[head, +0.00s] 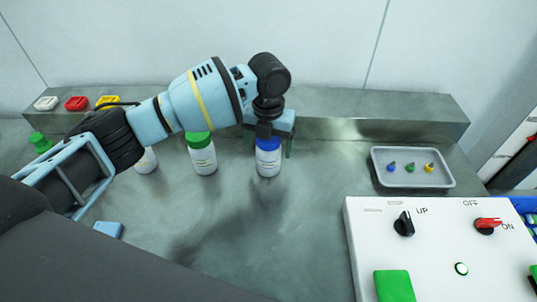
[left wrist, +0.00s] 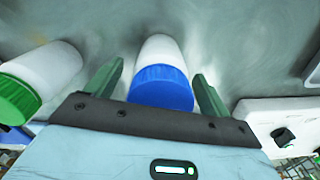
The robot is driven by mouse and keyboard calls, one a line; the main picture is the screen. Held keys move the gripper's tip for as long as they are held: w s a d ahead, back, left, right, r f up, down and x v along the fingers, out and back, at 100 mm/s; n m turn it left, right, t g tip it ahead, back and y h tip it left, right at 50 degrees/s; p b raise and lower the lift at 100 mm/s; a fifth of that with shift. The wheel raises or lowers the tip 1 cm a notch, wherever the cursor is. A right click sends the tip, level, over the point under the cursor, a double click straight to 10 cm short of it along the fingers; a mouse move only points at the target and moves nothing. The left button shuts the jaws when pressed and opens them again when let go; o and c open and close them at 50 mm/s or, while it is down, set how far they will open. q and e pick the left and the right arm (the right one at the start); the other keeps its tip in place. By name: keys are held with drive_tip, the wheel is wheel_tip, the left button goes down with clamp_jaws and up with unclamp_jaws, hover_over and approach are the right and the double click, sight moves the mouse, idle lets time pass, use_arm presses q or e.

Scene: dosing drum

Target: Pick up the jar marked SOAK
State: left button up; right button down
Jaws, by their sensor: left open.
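A white jar with a blue lid (head: 268,158) stands upright on the bench below my left gripper (head: 271,147). In the left wrist view the same blue-lidded jar (left wrist: 161,86) lies between the two green fingers of the left gripper (left wrist: 158,86). The fingers are open, with a gap on each side of the jar. A white jar with a green lid (head: 203,157) stands to its left and also shows in the left wrist view (left wrist: 40,80). Another white jar (head: 146,161) is partly hidden by my left arm. I cannot read SOAK on any jar.
A grey tray (head: 449,183) with several small coloured pieces lies at the right. A white control panel (head: 437,262) with knobs and buttons fills the front right. White, red and yellow items (head: 76,103) sit on the back ledge. The bench before the blue-lidded jar is clear.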

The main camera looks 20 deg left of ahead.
use_arm(q)
drive_tip(key=c, duration=1.1)
drive_tip(key=shift+o, duration=0.2)
drive_tip(key=shift+r, duration=0.1)
drive_tip(key=r, duration=0.3)
drive_tip(key=shift+s+a+r, duration=0.2)
drive_tip(key=shift+s+a, duration=0.1)
drive_tip(key=s+a+r, duration=0.1)
drive_tip(key=s+a, duration=0.9)
drive_tip(key=s, duration=0.1)
drive_tip(key=shift+a+r, duration=0.2)
